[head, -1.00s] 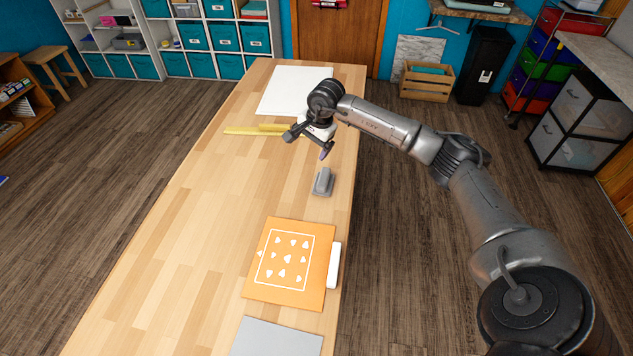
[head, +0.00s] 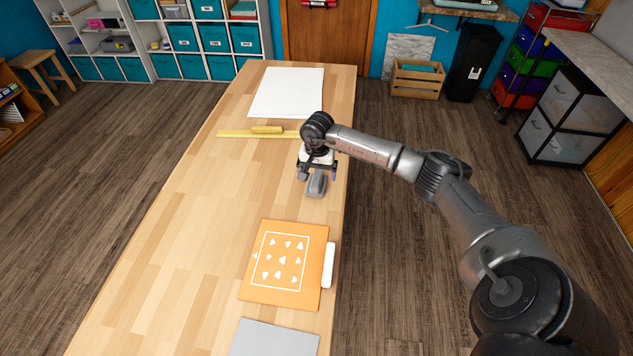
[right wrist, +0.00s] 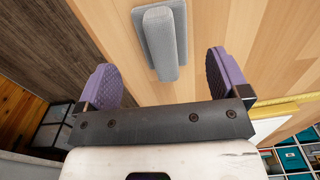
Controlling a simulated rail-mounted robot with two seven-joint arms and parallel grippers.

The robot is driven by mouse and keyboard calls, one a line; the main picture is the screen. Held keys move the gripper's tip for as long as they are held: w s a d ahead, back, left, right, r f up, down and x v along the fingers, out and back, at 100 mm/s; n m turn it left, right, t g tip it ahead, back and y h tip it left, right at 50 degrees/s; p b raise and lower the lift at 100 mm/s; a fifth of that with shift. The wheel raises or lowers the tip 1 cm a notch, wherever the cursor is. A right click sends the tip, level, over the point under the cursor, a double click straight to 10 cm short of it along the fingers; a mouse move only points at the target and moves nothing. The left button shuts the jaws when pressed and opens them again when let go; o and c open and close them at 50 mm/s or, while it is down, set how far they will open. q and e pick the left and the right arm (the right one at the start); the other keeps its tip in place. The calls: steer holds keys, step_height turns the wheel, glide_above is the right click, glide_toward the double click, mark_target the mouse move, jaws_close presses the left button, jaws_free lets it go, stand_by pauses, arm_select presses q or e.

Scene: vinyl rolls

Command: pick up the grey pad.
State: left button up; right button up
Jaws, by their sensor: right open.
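The grey pad (head: 317,185) lies on the wooden table near its right edge, with a raised rounded handle along its top. It also shows in the right wrist view (right wrist: 160,42), at the top middle, beyond the fingers. My right gripper (head: 317,176) is above the far end of the pad. In the right wrist view its two purple-padded fingers (right wrist: 166,78) are spread wide, one to each side of the pad's line, with nothing between the tips. My left gripper is not in view.
An orange sheet with white shapes (head: 284,291) lies nearer on the table (head: 190,230), with a white bar (head: 328,265) at its right edge. A grey sheet (head: 273,340) is nearest. A yellow ruler (head: 235,134) and white sheet (head: 287,92) lie beyond the pad. The table's left side is clear.

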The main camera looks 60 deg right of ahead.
mark_target(316, 179)
steer(key=shift+w+f+p, duration=0.15)
steer(key=shift+f+p, duration=0.95)
steer(key=shift+f, duration=1.65)
steer(key=shift+c, duration=0.3)
steer(key=c, duration=0.9)
